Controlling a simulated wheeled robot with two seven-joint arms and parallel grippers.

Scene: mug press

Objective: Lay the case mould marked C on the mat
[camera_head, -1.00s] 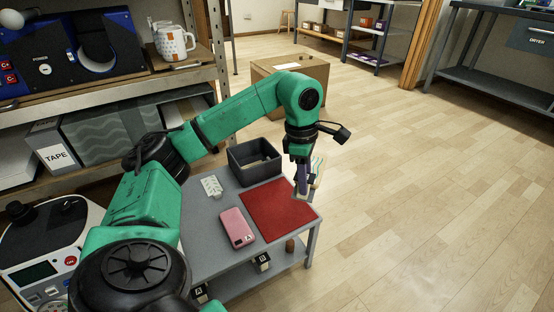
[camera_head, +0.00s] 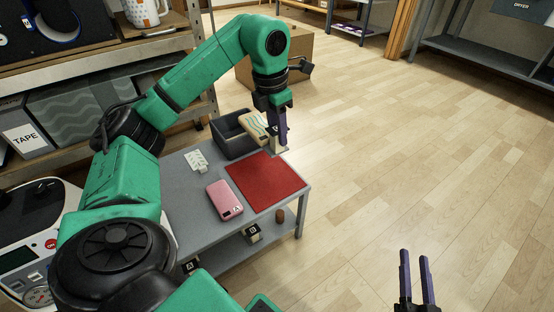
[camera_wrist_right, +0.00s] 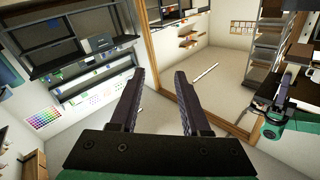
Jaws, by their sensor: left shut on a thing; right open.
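My left gripper (camera_head: 281,138) is shut on a cream case mould with teal and orange waves (camera_head: 253,126). It holds the mould by the back edge of the red mat (camera_head: 266,182), next to the dark bin. The fingers partly hide the mould, and I cannot read a letter on it. The mat is bare. A pink case mould marked A (camera_head: 224,200) lies on the grey table left of the mat. My right gripper (camera_head: 417,278) is open and empty over the floor at the lower right; its two fingers also show in the right wrist view (camera_wrist_right: 158,100).
A dark open bin (camera_head: 232,140) stands at the table's back. A small white perforated piece (camera_head: 196,161) lies left of it. Marked blocks (camera_head: 253,233) and a brown cylinder (camera_head: 280,215) are on the lower shelf. A cardboard box (camera_head: 295,70) stands behind. Floor at right is clear.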

